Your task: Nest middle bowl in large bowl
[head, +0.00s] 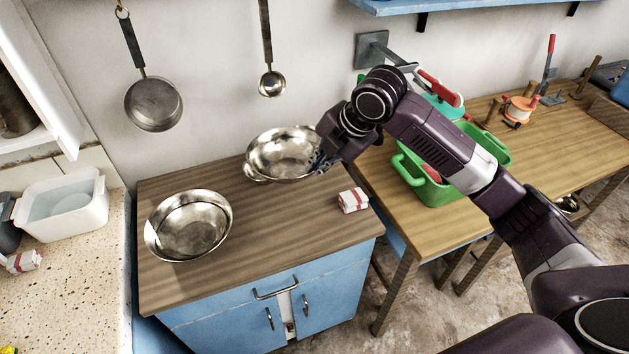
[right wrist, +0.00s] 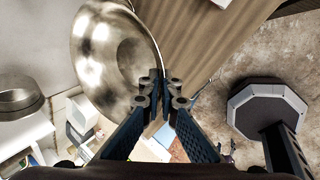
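Two shiny steel bowls show in the head view. The bowl at the front left of the wooden top, which looks like the large bowl (head: 160,243), stands upright; an inner ring shows in it. The other, which looks like the middle bowl (head: 278,150), is at the back, slightly tilted. A further curved metal edge shows under its left side. My right gripper (head: 322,160) is at its right rim. In the right wrist view the gripper (right wrist: 160,82) is closed at the rim of this bowl (right wrist: 92,62). I cannot tell whether the bowl is clear of the top. My left gripper is out of view.
A red-and-white packet (head: 352,200) lies right of the bowls on the wooden top (head: 290,225). A green basin (head: 440,190) stands on the right table. A pan (head: 153,104) and a ladle (head: 271,83) hang on the wall. A white tub (head: 75,215) stands at left.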

